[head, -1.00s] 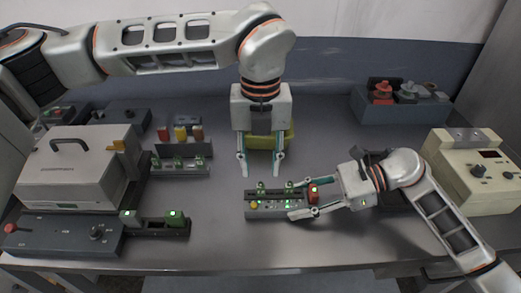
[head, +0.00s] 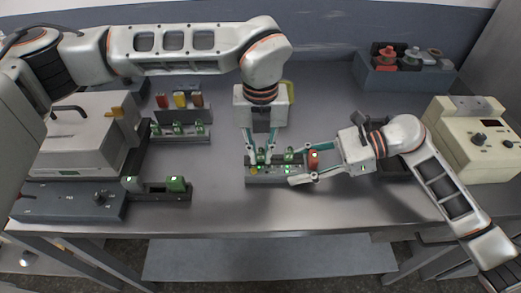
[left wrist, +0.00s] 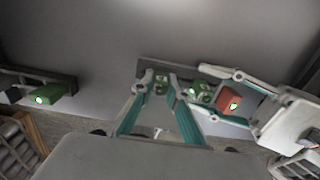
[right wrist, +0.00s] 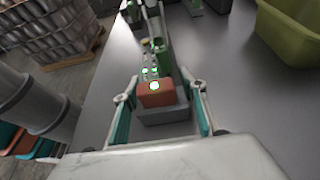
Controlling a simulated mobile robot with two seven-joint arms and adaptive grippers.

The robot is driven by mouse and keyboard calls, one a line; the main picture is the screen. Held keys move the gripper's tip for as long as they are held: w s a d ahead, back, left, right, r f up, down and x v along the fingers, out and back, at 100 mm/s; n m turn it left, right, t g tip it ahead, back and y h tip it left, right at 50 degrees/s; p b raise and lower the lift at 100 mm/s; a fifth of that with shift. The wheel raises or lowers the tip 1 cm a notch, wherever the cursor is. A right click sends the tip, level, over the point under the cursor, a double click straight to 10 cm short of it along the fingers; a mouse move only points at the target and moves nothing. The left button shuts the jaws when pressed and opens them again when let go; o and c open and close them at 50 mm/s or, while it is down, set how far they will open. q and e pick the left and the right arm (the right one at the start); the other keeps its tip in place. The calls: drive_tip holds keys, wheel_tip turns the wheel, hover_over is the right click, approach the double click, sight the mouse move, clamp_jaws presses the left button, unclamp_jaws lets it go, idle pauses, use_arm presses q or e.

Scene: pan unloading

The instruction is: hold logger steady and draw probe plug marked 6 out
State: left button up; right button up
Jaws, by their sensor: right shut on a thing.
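The logger (head: 275,174) is a low grey box with lit green lamps at the middle of the table. Green probe plugs stand on it, one at left (head: 262,157) and one at middle (head: 289,155), with a red block (head: 314,160) at its right end. Their markings are too small to read. My right gripper (head: 303,166) is shut on the logger's right end, a finger along each long side; the red block (right wrist: 155,97) sits between the fingers in the right wrist view. My left gripper (head: 260,158) points down, its narrowed but open fingers around the left green plug (left wrist: 160,87).
A dark rack with green plugs (head: 180,130) and a low holder with green blocks (head: 160,194) stand left. A blue-grey box (head: 400,78) is back right, a beige instrument (head: 470,150) right. Table in front is clear.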

sight(261, 148)
use_arm(q)
clamp_jaws()
drive_tip(key=shift+o, duration=0.5)
unclamp_jaws()
clamp_jaws()
drive_tip(key=shift+r, duration=0.85)
drive_tip(key=shift+r, duration=1.1)
use_arm(e)
drive_tip(key=o, duration=1.4)
drive_tip(key=shift+o, duration=0.2)
